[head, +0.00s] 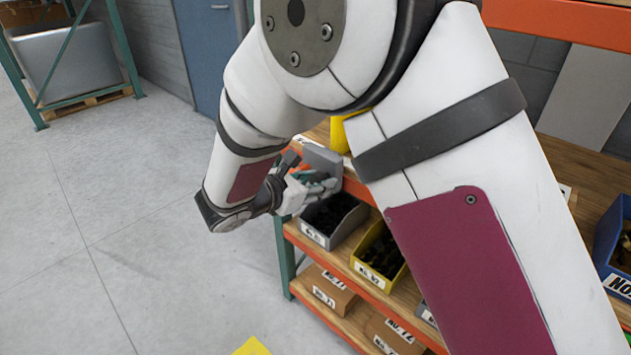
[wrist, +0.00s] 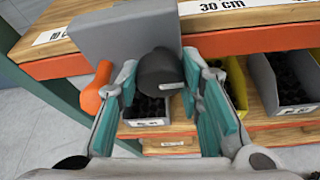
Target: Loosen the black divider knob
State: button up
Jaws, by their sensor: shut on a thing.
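The black divider knob (wrist: 160,70) sticks out from a grey block (wrist: 110,35) at the shelf's front edge in the wrist view. A small light pointer mark shows on the knob's right side. My gripper (wrist: 161,92) has its teal-padded fingers on either side of the knob and is shut on it. In the head view my gripper (head: 318,187) is at the grey block (head: 322,160), and the knob cannot be made out there.
An orange rounded handle (wrist: 97,86) is close by my left finger. Below are a grey bin (head: 335,216) and a yellow bin (head: 379,255) of dark parts. A label strip (wrist: 225,6) lies along the shelf edge. Open floor (head: 150,250) lies left.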

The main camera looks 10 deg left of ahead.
jog(key=n+g+h+p, duration=0.1)
jog(key=n+p, duration=0.1)
jog(key=p, duration=0.1)
jog(key=shift+a+r+n+h+p, duration=0.1)
jog(key=shift+n+h+p, duration=0.2)
jog(key=shift+p, duration=0.1)
jog(key=n+g+h+p, duration=0.1)
jog(key=n, duration=0.2)
jog(key=shift+h+p, duration=0.3)
jog(key=shift+p, duration=0.05)
jog(key=n, duration=0.1)
jog(key=n+h, duration=0.2)
jog(key=shift+w+a+f+g, duration=0.1)
jog(key=shift+f+g, duration=0.15)
jog(key=shift+g, duration=0.05)
jog(key=n+h+b, duration=0.1)
jog(key=n+h, duration=0.1)
jog(key=n, duration=0.2)
jog(key=o, duration=1.2)
jog(key=shift+c, duration=0.2)
jog(key=f+v, duration=0.1)
jog(key=v, duration=1.1)
jog(key=shift+r, duration=0.45)
